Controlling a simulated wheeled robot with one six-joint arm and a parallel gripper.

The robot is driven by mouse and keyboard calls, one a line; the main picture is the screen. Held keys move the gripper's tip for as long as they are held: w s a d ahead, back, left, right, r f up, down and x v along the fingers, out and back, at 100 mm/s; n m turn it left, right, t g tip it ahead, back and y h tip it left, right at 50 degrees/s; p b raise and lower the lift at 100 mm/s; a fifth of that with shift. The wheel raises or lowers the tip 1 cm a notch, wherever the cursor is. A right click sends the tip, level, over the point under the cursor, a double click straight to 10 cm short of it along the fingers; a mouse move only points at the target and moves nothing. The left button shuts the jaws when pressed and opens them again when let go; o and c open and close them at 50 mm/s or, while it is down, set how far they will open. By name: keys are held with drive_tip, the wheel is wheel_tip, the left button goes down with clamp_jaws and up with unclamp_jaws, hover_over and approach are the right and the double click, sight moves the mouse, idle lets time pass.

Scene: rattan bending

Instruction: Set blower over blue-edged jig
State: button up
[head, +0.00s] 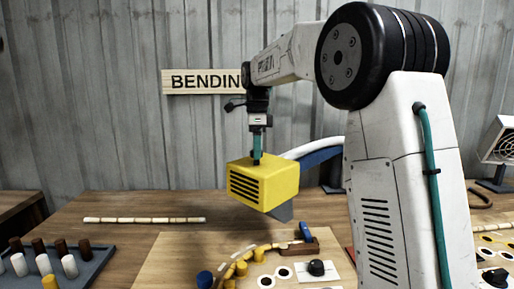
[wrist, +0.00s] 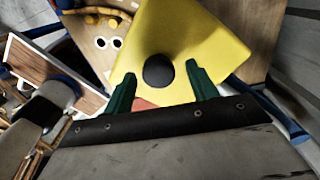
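A yellow box-shaped blower (head: 272,176) with dark slats on its front is in the middle of the head view, raised above the table. A grey wedge-shaped part shows under it. A dark round knob on its top also shows in the wrist view, where the blower (wrist: 205,35) fills the upper middle. My gripper (head: 257,149) is directly above the blower at the knob. In the wrist view its green fingers (wrist: 160,84) stand apart on either side of the knob, with gaps visible. A blue curved edge with a white strip (head: 318,156), possibly the jig, runs behind the blower, partly hidden.
A curved row of yellow pegs (head: 241,267) and pale pieces lies on a light board in front. A peg tray (head: 68,266) stands at left. A jointed rod (head: 145,219) lies behind it, with clear table around. A white grilled unit (head: 498,140) stands at far right.

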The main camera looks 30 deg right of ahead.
drive_tip(key=shift+a, duration=0.1)
wheel_tip(320, 180, up, 8)
drive_tip(key=shift+f, duration=0.2)
drive_tip(key=shift+r, duration=0.1)
idle(0.5)
drive_tip(key=shift+s, duration=0.1)
drive_tip(key=s+a+n, duration=0.5)
drive_tip(key=s+n, duration=0.1)
drive_tip(key=s, duration=0.5)
drive_tip(key=s+a+f+n, duration=0.1)
drive_tip(key=s+f+n, duration=0.5)
drive_tip(key=s, duration=0.3)
drive_tip(key=s+a+f+n+t, duration=0.1)
drive_tip(key=s+a+f+n, duration=0.1)
drive_tip(key=s+f+n, duration=0.3)
drive_tip(key=s+a+f+n, duration=0.2)
drive_tip(key=s+f+n, duration=0.4)
drive_tip(key=s, duration=0.7)
drive_tip(key=shift+s+a+f+n, duration=0.25)
drive_tip(key=shift+s+f+n, duration=0.1)
drive_tip(key=shift+f, duration=0.5)
drive_tip(key=shift+c, duration=0.4)
